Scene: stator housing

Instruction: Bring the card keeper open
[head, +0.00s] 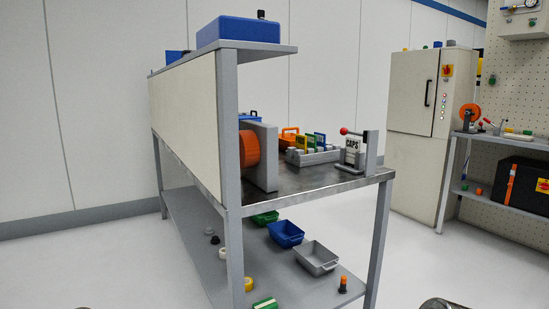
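A small grey stand (357,168) on the near right corner of the workbench top holds a white card (353,146) lettered "CAPS". A lever with a red ball knob (344,131) lies across the top of the card, beside a grey upright post (371,150). This looks like the card keeper, and the lever seems to be lying over the card. Neither gripper can be made out. Only small parts of my own body show at the bottom edge, well away from the bench.
The workbench (318,183) has an orange-faced grey fixture (262,158) and a rack of coloured cards (313,155) on top. Bins, including a grey bin (317,259), sit on its lower shelf. A cabinet (414,100) stands behind right. The floor (430,265) right of the bench is clear.

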